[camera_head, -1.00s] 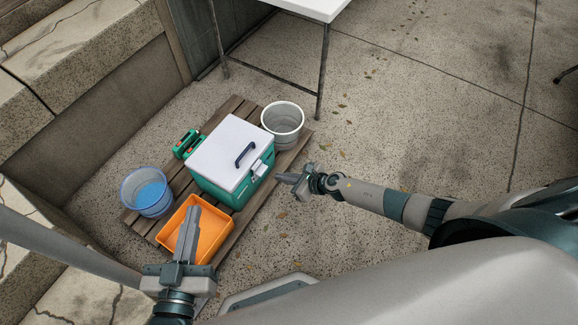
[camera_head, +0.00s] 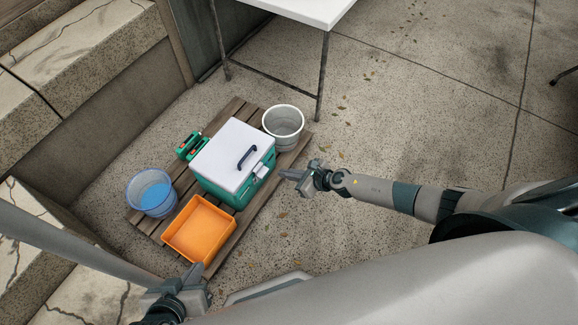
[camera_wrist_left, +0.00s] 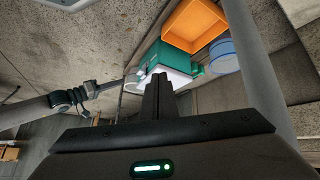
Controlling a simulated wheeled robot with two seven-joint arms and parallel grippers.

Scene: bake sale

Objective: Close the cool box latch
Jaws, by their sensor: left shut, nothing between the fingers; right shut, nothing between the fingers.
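The cool box (camera_head: 222,153) is green with a white lid and a dark handle. It stands on a wooden pallet, its lid down. Its pale latch (camera_head: 261,172) is on the front side facing my right gripper and seems to stick out from the body; its exact position is too small to tell. My right gripper (camera_head: 284,174) is shut and empty, a short way right of the latch, not touching it. My left gripper (camera_head: 196,271) is shut and empty, low in the head view, below the orange tray. In the left wrist view its fingers (camera_wrist_left: 158,88) overlap the cool box (camera_wrist_left: 172,57).
The orange tray (camera_head: 180,245), a blue-filled bucket (camera_head: 152,184), a grey bucket (camera_head: 284,107) and a small green item (camera_head: 188,145) surround the cool box on the pallet (camera_head: 232,247). A white table (camera_head: 300,8) stands behind.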

